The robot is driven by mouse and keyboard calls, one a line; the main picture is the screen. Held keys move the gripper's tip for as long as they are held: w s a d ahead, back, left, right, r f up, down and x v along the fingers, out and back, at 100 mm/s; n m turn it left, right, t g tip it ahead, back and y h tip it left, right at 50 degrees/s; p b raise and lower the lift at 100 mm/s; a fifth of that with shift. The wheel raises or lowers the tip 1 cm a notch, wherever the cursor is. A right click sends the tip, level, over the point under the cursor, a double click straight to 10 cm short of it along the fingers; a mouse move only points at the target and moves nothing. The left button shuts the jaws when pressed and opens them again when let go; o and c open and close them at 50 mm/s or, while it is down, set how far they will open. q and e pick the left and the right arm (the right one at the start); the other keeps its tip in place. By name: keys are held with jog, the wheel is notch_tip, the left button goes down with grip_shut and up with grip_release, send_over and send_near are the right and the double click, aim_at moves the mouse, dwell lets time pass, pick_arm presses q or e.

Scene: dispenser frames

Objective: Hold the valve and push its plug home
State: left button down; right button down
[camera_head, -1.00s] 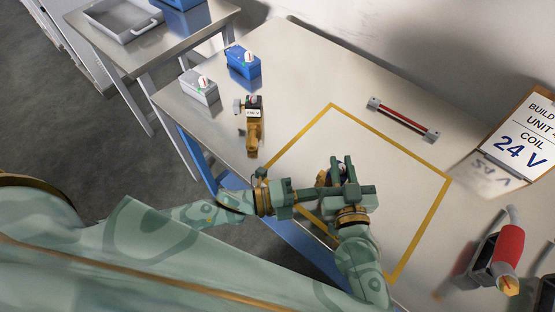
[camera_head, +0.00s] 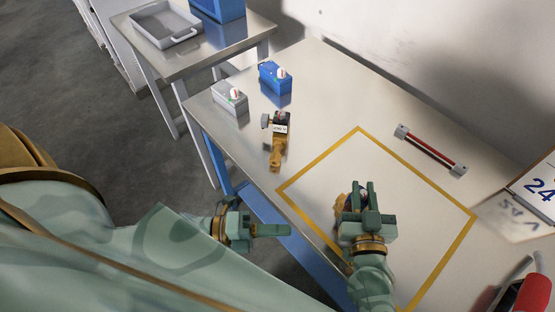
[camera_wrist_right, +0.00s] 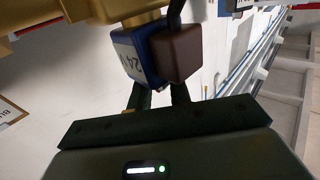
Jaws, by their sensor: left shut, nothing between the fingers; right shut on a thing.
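My right gripper (camera_head: 364,196) is shut on a valve over the yellow-outlined area of the bench. In the head view the gripper hides most of the valve, and a bit of its brass body (camera_head: 340,205) shows. The right wrist view shows its brass body (camera_wrist_right: 130,18), a blue coil (camera_wrist_right: 130,52) labelled 24 V and a dark brown plug (camera_wrist_right: 178,54) against the coil's side. I cannot tell whether the plug is fully seated. My left gripper (camera_head: 286,230) is shut and empty near the bench's front edge, left of the valve and apart from it.
Another brass valve (camera_head: 277,150) with a black coil lies left of the yellow outline (camera_head: 320,160). A grey box (camera_head: 229,98) and a blue box (camera_head: 274,78) stand behind it. A red bar with grey ends (camera_head: 430,150) lies behind the outline. A red-bodied object (camera_head: 528,296) is at the lower right.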

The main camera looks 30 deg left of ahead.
jog(key=shift+f, duration=0.1)
jog(key=c, duration=1.2)
grip_release()
